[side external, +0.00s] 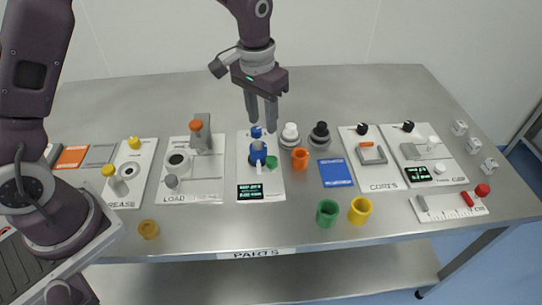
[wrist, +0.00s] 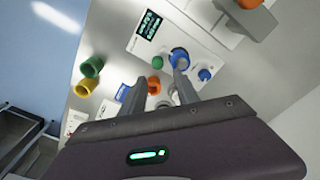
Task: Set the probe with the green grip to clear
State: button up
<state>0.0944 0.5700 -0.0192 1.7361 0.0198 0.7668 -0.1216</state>
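My gripper (side external: 261,122) is above the middle white panel (side external: 245,176), pointing down. Its two fingers are apart with nothing visible between them; they also show spread in the wrist view (wrist: 153,85). The panel carries a blue-topped fixture (side external: 258,153), a blue knob (side external: 256,131) behind it and a small green part (side external: 272,162) at its right. In the wrist view the green part (wrist: 157,34) is next to the blue ring (wrist: 179,57). Whether this green part is the probe's grip I cannot tell. A dark display (side external: 250,191) with green text, too small to read, is at the panel's front.
Right of the panel stand an orange cup (side external: 300,159), a white knob (side external: 290,134) and a black knob (side external: 320,133). A green cup (side external: 327,213) and a yellow cup (side external: 360,210) stand near the front edge. A grey post with an orange top (side external: 197,125) rises left of the panel.

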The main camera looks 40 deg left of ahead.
send_over(271, 160)
jog(key=shift+g, duration=0.4)
notch_tip(271, 160, down, 6)
notch_tip(271, 160, down, 8)
jog(key=shift+r, duration=0.2)
jog(key=shift+c, duration=0.3)
grip_shut()
